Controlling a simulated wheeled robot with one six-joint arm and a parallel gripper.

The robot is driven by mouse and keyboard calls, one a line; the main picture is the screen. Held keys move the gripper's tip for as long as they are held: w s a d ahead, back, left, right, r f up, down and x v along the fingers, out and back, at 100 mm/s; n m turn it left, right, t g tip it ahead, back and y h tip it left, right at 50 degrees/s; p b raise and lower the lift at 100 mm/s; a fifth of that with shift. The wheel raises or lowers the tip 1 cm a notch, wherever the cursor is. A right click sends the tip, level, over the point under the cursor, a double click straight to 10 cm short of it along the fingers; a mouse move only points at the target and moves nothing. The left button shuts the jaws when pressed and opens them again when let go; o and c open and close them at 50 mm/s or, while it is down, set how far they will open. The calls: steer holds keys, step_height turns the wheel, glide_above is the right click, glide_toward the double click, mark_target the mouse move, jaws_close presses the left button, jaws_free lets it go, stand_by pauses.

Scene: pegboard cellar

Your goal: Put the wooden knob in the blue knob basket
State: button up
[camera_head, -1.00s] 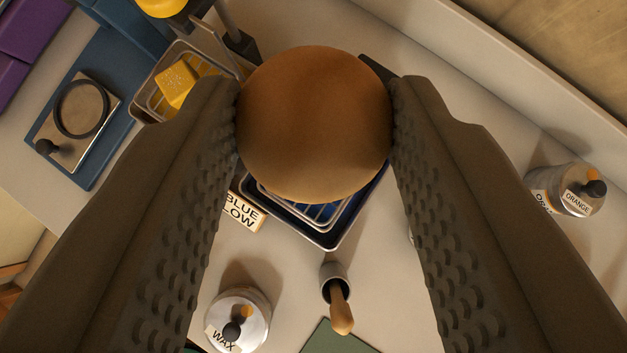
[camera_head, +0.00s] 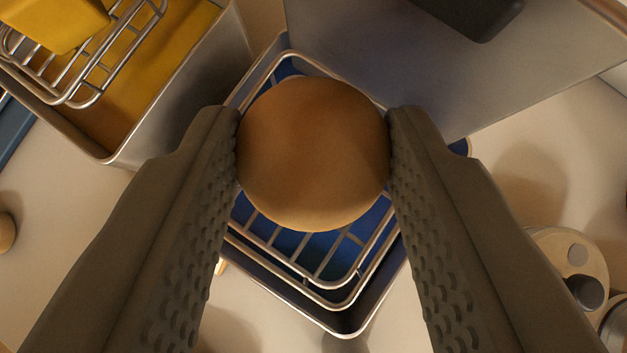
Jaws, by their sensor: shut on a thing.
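The wooden knob (camera_head: 313,153) is a smooth brown ball in the middle of the picture. My gripper (camera_head: 313,150) is shut on it, one textured finger on each side. The blue knob basket (camera_head: 340,302) lies behind and below the knob: a wire basket in a dark-rimmed tray with a blue inside. The knob hides the middle of the basket. I cannot tell how far the knob is above the wires.
A metal tray (camera_head: 178,92) with a wire basket and a yellow block (camera_head: 52,20) stands at the upper left. A large grey panel (camera_head: 400,70) rises behind the blue basket, with a dark part at its top. Round pale containers (camera_head: 572,262) stand at the right.

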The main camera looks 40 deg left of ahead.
mark_target(315, 204)
steer(key=shift+f, duration=1.65)
steer(key=o, duration=1)
steer(key=shift+f, duration=0.15)
steer(key=shift+o, duration=0.2)
steer(key=shift+d+r, duration=0.1)
steer(key=shift+r, duration=0.2)
steer(key=v, duration=1.1)
steer(key=shift+s+d+r, duration=0.15)
steer(key=shift+s+r, duration=0.05)
steer(key=shift+s, duration=0.1)
